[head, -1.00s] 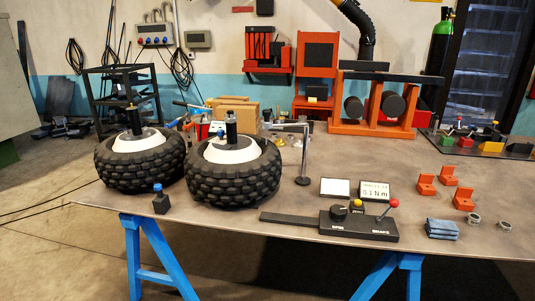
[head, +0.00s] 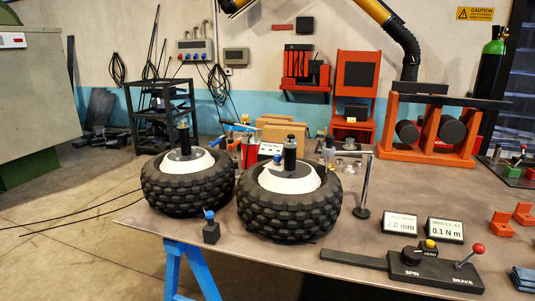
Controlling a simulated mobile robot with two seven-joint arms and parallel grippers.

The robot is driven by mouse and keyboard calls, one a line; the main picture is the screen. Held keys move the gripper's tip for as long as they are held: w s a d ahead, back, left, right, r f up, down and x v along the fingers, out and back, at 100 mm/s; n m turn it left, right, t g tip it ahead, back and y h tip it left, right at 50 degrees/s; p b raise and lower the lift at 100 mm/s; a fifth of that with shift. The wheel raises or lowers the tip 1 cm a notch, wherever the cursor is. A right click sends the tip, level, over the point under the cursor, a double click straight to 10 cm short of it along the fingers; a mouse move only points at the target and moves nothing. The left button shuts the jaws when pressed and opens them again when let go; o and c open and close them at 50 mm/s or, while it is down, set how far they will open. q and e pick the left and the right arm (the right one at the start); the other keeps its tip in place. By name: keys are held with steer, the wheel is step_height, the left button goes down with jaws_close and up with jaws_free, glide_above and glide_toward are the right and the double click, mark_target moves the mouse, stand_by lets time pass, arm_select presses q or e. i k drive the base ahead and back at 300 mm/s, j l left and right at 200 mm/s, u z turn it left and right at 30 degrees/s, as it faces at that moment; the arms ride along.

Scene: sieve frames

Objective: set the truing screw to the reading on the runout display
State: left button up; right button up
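The runout display (head: 399,223) stands on the bench right of the wheels and appears to read 2.0 mm; its small heading is blurred. The display beside it (head: 444,231) reads 0.1 N m. Two black knobbly tyres on white hubs lie flat on the bench, a left wheel (head: 187,198) and a right wheel (head: 290,213), each with a black upright post. A blue-topped knob (head: 277,159) shows at the right hub, and another blue knob (head: 209,214) tops a small black block at the front edge. I cannot tell which is the truing screw. Neither gripper is in view.
A black control box (head: 428,271) with a SPIN dial, yellow button and red-balled BRAKE lever sits at the front right. A bent metal stand (head: 364,190) rises right of the wheels. Cartons (head: 285,131) and an orange rack (head: 435,137) stand behind. Some bare bench lies between.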

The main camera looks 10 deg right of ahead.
mark_target(278, 158)
steer(key=i+j+z, duration=0.1)
steer(key=i+j, duration=0.35)
steer(key=j, duration=0.2)
steer(key=i+j+z, duration=0.15)
steer(key=i+j, duration=0.3)
steer(key=j, duration=0.2)
steer(key=i+j+z, duration=0.15)
steer(key=j, duration=0.2)
steer(key=i+j, duration=0.25)
steer(key=j, duration=0.15)
steer(key=i+j+z, duration=0.15)
steer(key=j, duration=0.2)
